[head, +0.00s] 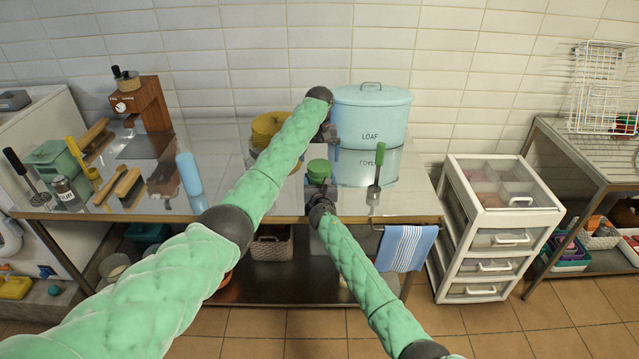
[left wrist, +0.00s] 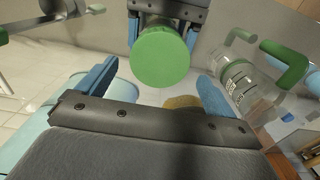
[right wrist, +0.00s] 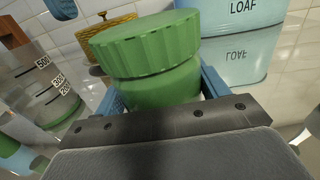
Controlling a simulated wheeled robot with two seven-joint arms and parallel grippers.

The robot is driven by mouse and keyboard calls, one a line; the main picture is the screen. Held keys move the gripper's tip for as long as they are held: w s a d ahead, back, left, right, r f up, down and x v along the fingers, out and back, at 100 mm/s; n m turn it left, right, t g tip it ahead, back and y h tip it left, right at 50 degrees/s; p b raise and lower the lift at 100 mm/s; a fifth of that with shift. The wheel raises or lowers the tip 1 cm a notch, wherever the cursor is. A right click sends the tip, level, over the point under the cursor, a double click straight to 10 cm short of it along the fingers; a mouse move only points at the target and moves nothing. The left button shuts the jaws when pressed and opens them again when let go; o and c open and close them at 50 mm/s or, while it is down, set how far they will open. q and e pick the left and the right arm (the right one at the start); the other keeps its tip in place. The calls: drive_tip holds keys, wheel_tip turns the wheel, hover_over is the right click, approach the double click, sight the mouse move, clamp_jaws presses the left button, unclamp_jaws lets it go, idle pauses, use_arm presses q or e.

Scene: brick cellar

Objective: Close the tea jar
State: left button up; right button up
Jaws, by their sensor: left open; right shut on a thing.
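The tea jar (right wrist: 172,88) is green with a wider ribbed green lid (right wrist: 145,42) on top of it. I cannot tell whether the lid is tight. My right gripper (right wrist: 162,95) is shut on the jar below the lid, and in the head view it holds the jar upright near the counter's front edge. In the head view the green lid (head: 318,166) shows just above the right gripper. My left gripper (left wrist: 158,74) is open and empty, above the jar. In the left wrist view the lid (left wrist: 160,57) appears between and beyond its blue fingers.
A pale blue LOAF bin (head: 371,115) stands behind the jar. A measuring beaker (right wrist: 40,90) shows in the right wrist view. The steel counter (head: 412,195) is bare at right.

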sight(320, 165)
use_arm(q)
drive_tip(key=shift+f, duration=2)
drive_tip(key=c, duration=1)
drive_tip(key=o, duration=1.2)
drive_tip(key=shift+c, duration=0.2)
drive_tip(key=shift+r, duration=0.1)
wheel_tip(320, 165, up, 12)
